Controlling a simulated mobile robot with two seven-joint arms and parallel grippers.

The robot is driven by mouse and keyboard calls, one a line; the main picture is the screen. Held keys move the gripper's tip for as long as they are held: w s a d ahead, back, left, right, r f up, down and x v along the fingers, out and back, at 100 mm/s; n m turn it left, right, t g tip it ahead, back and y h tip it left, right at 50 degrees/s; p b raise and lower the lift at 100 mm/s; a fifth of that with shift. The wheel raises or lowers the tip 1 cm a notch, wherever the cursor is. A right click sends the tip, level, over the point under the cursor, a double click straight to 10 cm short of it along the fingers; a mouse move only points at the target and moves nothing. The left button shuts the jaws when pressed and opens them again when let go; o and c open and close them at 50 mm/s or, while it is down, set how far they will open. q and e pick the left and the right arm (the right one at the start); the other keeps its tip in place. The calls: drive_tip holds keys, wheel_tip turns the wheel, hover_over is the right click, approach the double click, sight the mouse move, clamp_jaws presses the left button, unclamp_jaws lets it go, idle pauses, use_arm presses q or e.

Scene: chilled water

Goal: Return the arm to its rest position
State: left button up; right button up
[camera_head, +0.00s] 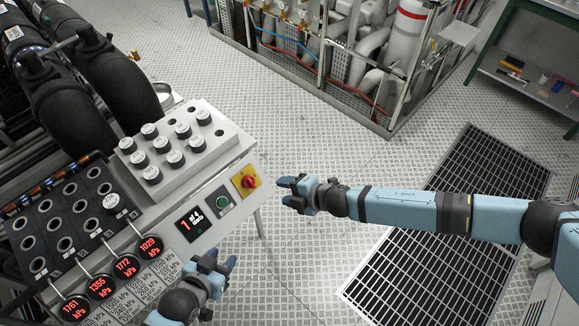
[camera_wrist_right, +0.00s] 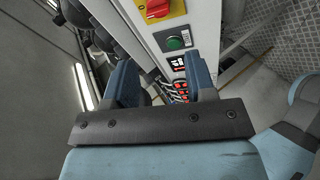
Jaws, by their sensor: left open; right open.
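My right arm (camera_head: 400,207) reaches in from the right edge of the head view, stretched out nearly level above the floor. Its blue gripper (camera_head: 282,191) is open and empty, just right of the panel with the red knob, apart from it in the picture. In the right wrist view the two fingers of this gripper (camera_wrist_right: 163,72) stand apart with nothing between them. My left gripper (camera_head: 221,259) is open at the bottom of the head view, below the digital display. I see nothing in it. Most of the left arm is out of the picture.
The control panel (camera_head: 240,157) carries a red knob on yellow (camera_head: 249,182), a green button (camera_head: 223,202) and a display (camera_head: 194,223). Round black-sided caps (camera_head: 174,158) stand on its upper block. A floor grate (camera_head: 485,165) lies under my right arm. A pipe frame stands behind.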

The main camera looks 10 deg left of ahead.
drive_tip(key=s+a+r+m+t+h, duration=0.1)
drive_tip(key=s+a+r+m+t, duration=0.35)
drive_tip(key=s+r+m, duration=0.35)
drive_tip(key=s+d+r+m+g+h, duration=0.1)
drive_tip(key=s+d+m+g+h, duration=0.15)
drive_tip(key=s+d+m, duration=0.65)
drive_tip(key=s+d+r+m+g+h, duration=0.1)
drive_tip(key=s+d+m+h, duration=0.25)
drive_tip(key=d, duration=1.15)
drive_tip(key=s+d+r+m+g+h, duration=0.15)
drive_tip(key=s+d+m+h, duration=0.3)
drive_tip(key=d, duration=0.75)
drive_tip(key=w+a+f+t+y+p, duration=0.1)
drive_tip(key=w+a+f+t, duration=0.1)
drive_tip(key=f, duration=0.3)
drive_tip(key=w+a+f+t+y+p, duration=0.1)
drive_tip(key=w+a+f+t+y, duration=0.1)
drive_tip(key=f, duration=0.4)
drive_tip(key=shift+w+a+t+p, duration=0.3)
drive_tip(key=shift+w+a+t, duration=0.3)
drive_tip(key=shift+a+t, duration=0.65)
